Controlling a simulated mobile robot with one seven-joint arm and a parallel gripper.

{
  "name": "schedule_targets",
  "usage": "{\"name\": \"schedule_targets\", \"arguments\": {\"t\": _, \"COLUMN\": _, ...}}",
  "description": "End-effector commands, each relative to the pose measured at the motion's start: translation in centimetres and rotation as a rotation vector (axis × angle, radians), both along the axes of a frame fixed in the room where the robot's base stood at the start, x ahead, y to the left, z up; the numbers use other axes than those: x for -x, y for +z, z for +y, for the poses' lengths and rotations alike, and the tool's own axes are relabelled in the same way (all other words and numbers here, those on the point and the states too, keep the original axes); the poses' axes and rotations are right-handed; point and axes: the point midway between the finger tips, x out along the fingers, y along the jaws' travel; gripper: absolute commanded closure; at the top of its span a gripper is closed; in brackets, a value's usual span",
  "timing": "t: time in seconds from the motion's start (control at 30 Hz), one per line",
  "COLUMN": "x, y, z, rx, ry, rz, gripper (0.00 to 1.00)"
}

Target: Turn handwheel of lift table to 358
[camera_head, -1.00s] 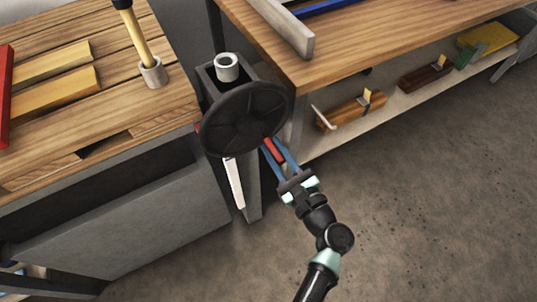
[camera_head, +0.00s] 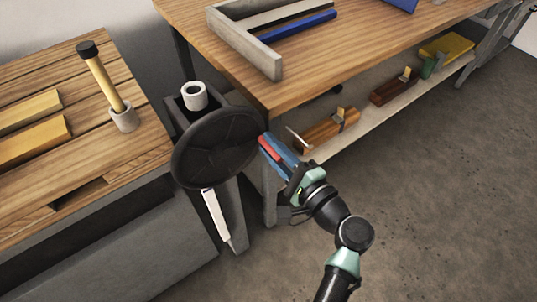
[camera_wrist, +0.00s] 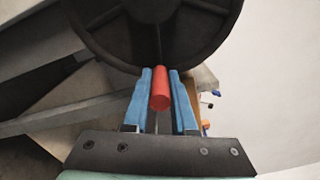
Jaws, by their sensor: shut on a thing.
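The black handwheel (camera_head: 217,147) is mounted on a grey post between two wooden benches. Its rim and spokes fill the top of the wrist view (camera_wrist: 152,35). A red handle (camera_head: 268,147) sticks out at the right side of the wheel; its round end faces the wrist camera (camera_wrist: 160,102). My gripper (camera_head: 267,143) has blue fingers, one on each side of the red handle, and is shut on it. The fingertips reach close to the wheel rim. A white strip (camera_head: 216,220) hangs below the wheel; no number is readable on it.
The right bench (camera_head: 215,70) has its corner close to the wheel and my fingers, with wooden planes (camera_head: 330,130) on its lower shelf. The left bench (camera_head: 90,170) holds a mallet (camera_head: 103,80) in a grey cup. The floor (camera_head: 430,200) at right is clear.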

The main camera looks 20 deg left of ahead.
Motion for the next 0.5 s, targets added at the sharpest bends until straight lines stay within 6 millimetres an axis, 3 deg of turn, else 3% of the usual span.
{"name": "schedule_targets", "arguments": {"t": 0.13, "x": -0.2, "y": 1.1, "z": -0.2, "rx": 0.055, "ry": -0.003, "rz": -0.076, "gripper": 1.0}}
{"name": "schedule_targets", "arguments": {"t": 0.5, "x": -0.2, "y": 2.1, "z": -0.2, "rx": 0.055, "ry": -0.002, "rz": -0.075, "gripper": 1.0}}
